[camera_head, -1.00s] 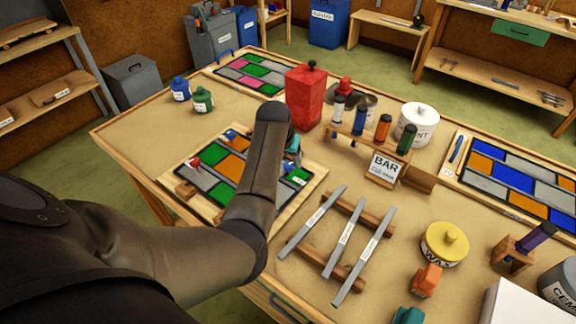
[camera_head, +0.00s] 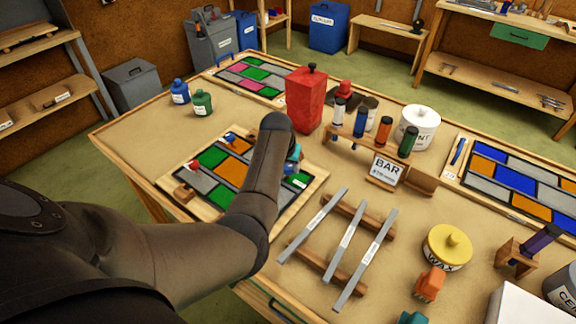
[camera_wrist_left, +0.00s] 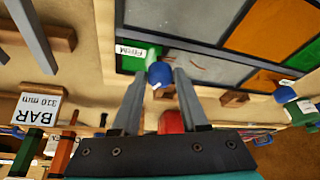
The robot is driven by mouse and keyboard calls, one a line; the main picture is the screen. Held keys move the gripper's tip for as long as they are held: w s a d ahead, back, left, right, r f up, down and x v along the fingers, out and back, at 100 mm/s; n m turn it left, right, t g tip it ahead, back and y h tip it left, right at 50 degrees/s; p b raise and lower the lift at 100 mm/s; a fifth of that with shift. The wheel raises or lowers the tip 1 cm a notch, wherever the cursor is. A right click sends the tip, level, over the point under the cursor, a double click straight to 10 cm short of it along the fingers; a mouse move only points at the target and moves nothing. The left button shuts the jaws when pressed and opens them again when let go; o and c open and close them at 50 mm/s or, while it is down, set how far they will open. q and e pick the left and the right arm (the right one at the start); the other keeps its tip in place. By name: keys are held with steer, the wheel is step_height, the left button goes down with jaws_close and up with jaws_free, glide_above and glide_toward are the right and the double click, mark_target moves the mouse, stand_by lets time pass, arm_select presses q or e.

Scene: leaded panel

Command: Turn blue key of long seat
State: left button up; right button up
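A leaded panel (camera_head: 262,184) with green, orange and grey panes lies in a wooden frame at the left of the bench. A round blue key (camera_wrist_left: 160,75) stands at its edge beside a green pane with a label reading FIRM. My left gripper (camera_wrist_left: 161,78) is above that corner, its two fingers apart on either side of the blue key; contact cannot be made out. In the head view my own arm hides most of this gripper (camera_head: 293,158). Another blue key (camera_head: 231,135) and a red key (camera_head: 195,166) sit on other panel edges. My right gripper is out of view.
A red container (camera_head: 305,98) stands just behind the panel. A rack of coloured tubes (camera_head: 360,126) and a BAR sign (camera_head: 385,169) are to the right. Metal bars (camera_head: 343,240) lie on wooden rests nearer. Blue (camera_head: 180,92) and green (camera_head: 202,102) bottles stand far left.

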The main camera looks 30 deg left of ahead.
arm_select(q)
jaws_close()
steer(key=shift+n, duration=0.3)
